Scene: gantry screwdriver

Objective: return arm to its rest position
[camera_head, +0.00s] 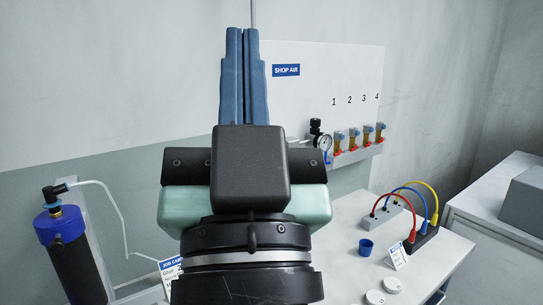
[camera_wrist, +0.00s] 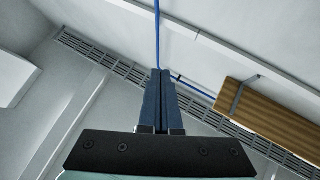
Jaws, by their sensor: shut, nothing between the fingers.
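My gripper (camera_head: 243,34) is in the middle of the head view, pointing up, with its two blue fingers pressed together. Nothing shows between them. It stands in front of the wall and hides part of the bench and panel behind it. In the wrist view my gripper (camera_wrist: 160,75) also shows shut, with the fingers side by side and empty. The arm's wrist is upright below the fingers.
A shop air panel (camera_head: 310,95) with numbered valves is behind my gripper. A white table (camera_head: 425,262) at right holds a blue cup (camera_head: 366,247) and colored cables (camera_head: 412,190). A blue-capped black cylinder (camera_head: 75,262) stands at left. A wooden beam (camera_wrist: 275,115) shows in the wrist view.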

